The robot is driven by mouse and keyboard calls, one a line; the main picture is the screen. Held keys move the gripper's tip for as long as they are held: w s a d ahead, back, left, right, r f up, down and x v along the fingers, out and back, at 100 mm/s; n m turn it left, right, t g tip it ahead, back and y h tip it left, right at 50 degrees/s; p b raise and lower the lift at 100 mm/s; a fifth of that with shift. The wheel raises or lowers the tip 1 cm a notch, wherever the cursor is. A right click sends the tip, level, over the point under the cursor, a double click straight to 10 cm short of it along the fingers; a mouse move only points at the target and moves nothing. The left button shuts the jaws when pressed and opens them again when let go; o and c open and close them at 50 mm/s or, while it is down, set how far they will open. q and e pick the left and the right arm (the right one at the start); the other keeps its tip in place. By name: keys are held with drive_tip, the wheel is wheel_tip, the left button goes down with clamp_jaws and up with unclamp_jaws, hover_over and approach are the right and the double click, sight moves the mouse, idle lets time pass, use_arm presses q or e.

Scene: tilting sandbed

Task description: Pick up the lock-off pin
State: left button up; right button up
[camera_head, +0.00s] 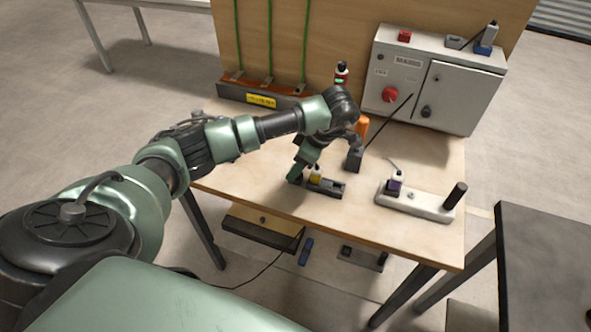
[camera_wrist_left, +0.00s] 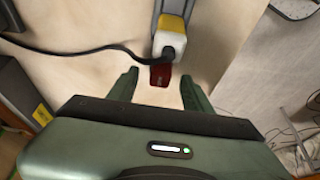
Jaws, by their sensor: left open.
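My left gripper (camera_head: 297,173) is at the table's front edge, just left of a small dark holder (camera_head: 334,190) with a yellow-and-white part (camera_head: 315,175) on it. In the left wrist view the two fingers (camera_wrist_left: 159,80) are open. A small red tag with lettering (camera_wrist_left: 160,76) lies ahead between the fingertips, not gripped. The yellow-and-white part (camera_wrist_left: 171,38) with a dark cable stands just beyond the tag. No pin shaft shows clearly; I cannot tell whether the red tag belongs to the lock-off pin. My right gripper is out of view.
A grey control box (camera_head: 462,90) with a red knob (camera_head: 390,94) stands at the back right. A pale block (camera_head: 424,203) with a purple-and-white part and dark post lies right of the holder. Bare tabletop (camera_head: 255,180) is free left of my gripper.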

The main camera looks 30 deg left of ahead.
use_arm(q)
clamp_jaws()
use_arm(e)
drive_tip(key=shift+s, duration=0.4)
